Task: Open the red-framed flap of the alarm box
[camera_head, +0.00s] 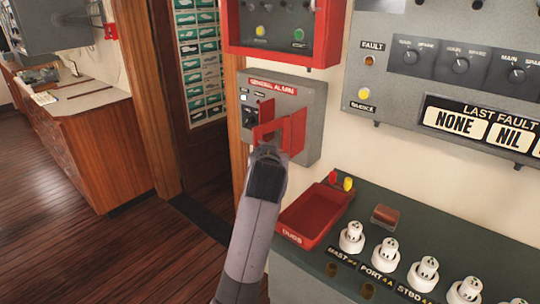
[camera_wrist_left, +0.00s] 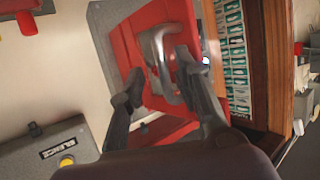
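My left gripper (camera_head: 268,150) is in front of the flap. The gripper hides part of the flap in the head view. My right gripper is not seen.
A red-framed panel (camera_head: 232,30) hangs just above the alarm box. Below it, a red tray (camera_head: 312,214) and several white plugs (camera_head: 380,255) are on a dark console. A doorway and wooden cabinet (camera_head: 105,150) are to the left.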

